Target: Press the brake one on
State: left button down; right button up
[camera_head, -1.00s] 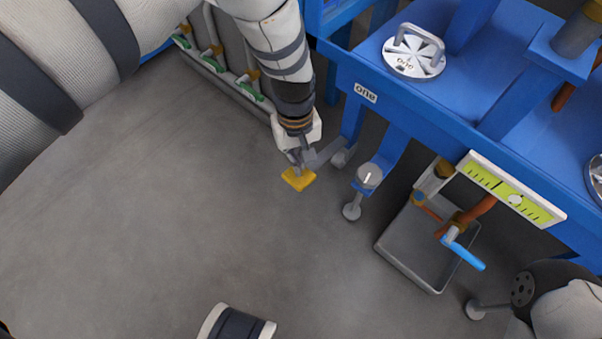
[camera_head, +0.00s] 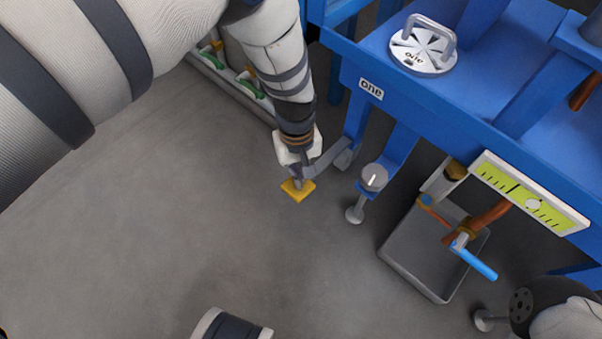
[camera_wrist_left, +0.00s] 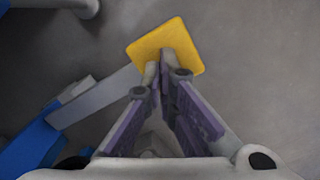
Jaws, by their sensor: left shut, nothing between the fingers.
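The brake's yellow pedal pad (camera_head: 306,188) sits at the end of a grey lever (camera_head: 328,158) that comes out from under the blue bench, below the "one" label (camera_head: 371,89). My left gripper (camera_head: 297,181) is shut and empty, pointing down with its fingertips at the pad. In the left wrist view, the pad (camera_wrist_left: 170,42) lies at the tips of the closed fingers (camera_wrist_left: 160,65), which partly cover it. The fingertips appear to touch the pad.
The blue bench (camera_head: 420,110) carries a silver disc with a handle (camera_head: 424,50). A grey knob (camera_head: 374,178) sits on a bracket beside the pedal. A grey tray (camera_head: 415,268), a blue-handled valve (camera_head: 475,262) and a green gauge (camera_head: 520,192) are to the right.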

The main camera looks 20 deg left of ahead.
pick_arm(q)
jog(key=shift+w+r, duration=0.1)
jog(key=shift+w+a+r+b, duration=0.15)
jog(key=shift+w+a+r, duration=0.1)
jog(key=shift+w+a, duration=0.3)
jog(key=shift+w+a+r+b, duration=0.15)
jog(key=shift+w+a+r, duration=0.1)
jog(key=shift+w+a, duration=0.25)
jog(key=shift+d, duration=0.1)
notch_tip(320, 180, up, 12)
jog(key=w, duration=0.1)
jog(key=shift+a, duration=0.4)
